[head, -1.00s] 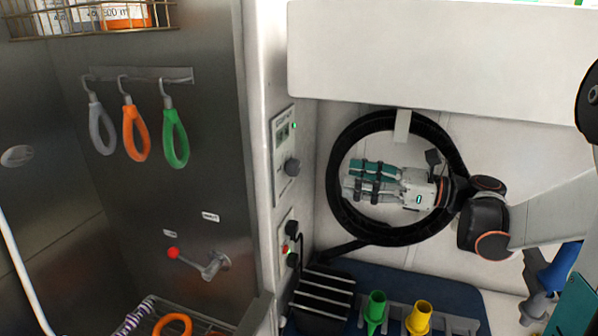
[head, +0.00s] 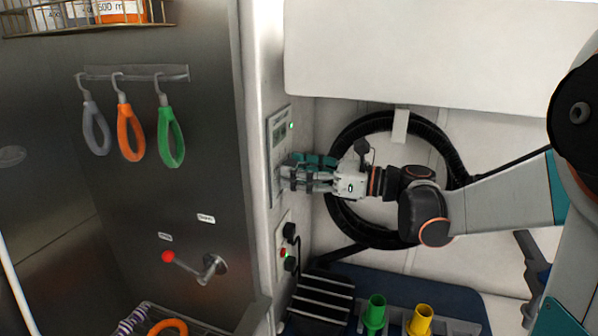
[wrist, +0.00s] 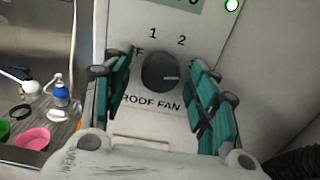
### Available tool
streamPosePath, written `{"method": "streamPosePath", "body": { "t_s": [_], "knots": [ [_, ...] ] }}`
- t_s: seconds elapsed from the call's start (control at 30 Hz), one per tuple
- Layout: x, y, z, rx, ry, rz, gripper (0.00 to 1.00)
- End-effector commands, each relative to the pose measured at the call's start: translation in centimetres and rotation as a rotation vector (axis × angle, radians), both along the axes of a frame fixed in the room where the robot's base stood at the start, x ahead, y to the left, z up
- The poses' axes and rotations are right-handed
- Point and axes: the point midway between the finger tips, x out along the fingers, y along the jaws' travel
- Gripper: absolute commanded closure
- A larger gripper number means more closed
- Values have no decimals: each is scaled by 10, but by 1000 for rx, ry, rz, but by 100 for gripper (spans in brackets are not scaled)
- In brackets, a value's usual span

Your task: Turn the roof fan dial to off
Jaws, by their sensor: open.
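The roof fan dial (wrist: 160,72) is a dark round knob on a pale control panel (wrist: 195,25) in the wrist view. "ROOF FAN" is printed below it, with "1" and "2" above and a partly hidden label ending in "F" at upper left. A light mark on the knob points to the right. My gripper (wrist: 162,84) is open, with one teal finger on each side of the knob and visible gaps between. In the head view my gripper (head: 292,173) is at the panel (head: 281,126) and hides the dial.
A lower switch box (head: 285,245) with dark knobs and a red button sits below the panel. A coiled black hose (head: 345,135) hangs behind my gripper. Colored loops hang on the steel wall at left, above a red-tipped lever (head: 190,263).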

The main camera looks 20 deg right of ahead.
Motion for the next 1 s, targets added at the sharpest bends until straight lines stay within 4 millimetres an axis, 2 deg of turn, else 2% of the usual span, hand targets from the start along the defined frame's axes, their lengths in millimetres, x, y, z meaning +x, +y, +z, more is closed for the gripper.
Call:
{"method": "streamPosePath", "body": {
  "t_s": [0.1,0.13,0.3,0.67,1.0],
  "knots": [
    [0,0,0,0,0,0,46],
    [0,0,0,0,0,0,50],
    [0,0,0,0,0,0,89],
    [0,-1,0,-15,-21,-1,90],
    [1,-1,1,-132,-182,-1,90]
  ]
}}
